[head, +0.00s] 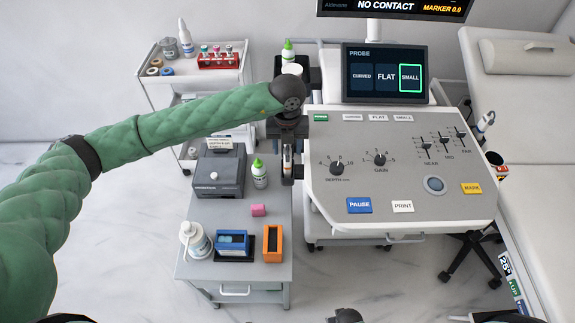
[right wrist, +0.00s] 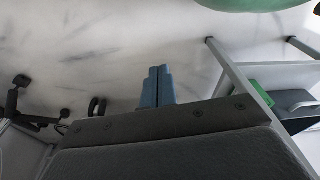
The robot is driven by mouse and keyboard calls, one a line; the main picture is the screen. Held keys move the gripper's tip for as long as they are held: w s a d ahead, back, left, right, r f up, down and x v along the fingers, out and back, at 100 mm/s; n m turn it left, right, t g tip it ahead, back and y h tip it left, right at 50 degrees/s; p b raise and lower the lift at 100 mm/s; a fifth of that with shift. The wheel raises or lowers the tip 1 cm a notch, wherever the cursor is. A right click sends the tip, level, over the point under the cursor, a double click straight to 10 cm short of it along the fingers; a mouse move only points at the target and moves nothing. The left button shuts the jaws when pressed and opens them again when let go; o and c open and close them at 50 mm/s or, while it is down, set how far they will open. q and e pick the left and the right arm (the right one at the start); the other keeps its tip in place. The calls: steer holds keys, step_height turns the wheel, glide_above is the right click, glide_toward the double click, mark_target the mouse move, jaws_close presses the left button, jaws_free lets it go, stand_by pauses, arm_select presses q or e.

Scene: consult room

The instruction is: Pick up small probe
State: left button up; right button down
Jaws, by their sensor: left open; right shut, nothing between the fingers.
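My left gripper (head: 288,168) is open in the head view, pointing down at the left edge of the grey ultrasound console. A pale, narrow shape shows at its fingers; I cannot tell whether it is the small probe or part of the gripper. The probe screen (head: 386,75) shows SMALL outlined in green. In the right wrist view, my right gripper (right wrist: 158,72) is shut and empty, its blue fingers together above the floor.
A white trolley (head: 152,80) stands behind. An exam bed (head: 535,140) is at right.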

mark_target(288, 162)
arm_select(q)
steer(key=shift+f+p, duration=0.65)
steer(key=shift+f, duration=0.85)
arm_select(e)
steer(key=shift+s+d+f, duration=0.2)
steer(key=shift+f, duration=0.4)
steer(key=shift+s+d+f, duration=0.25)
steer(key=shift+f, duration=0.3)
steer(key=shift+s+d+f, duration=0.2)
steer(key=shift+f, duration=0.4)
arm_select(q)
steer(key=c, duration=1)
arm_select(e)
steer(key=shift+d, duration=0.1)
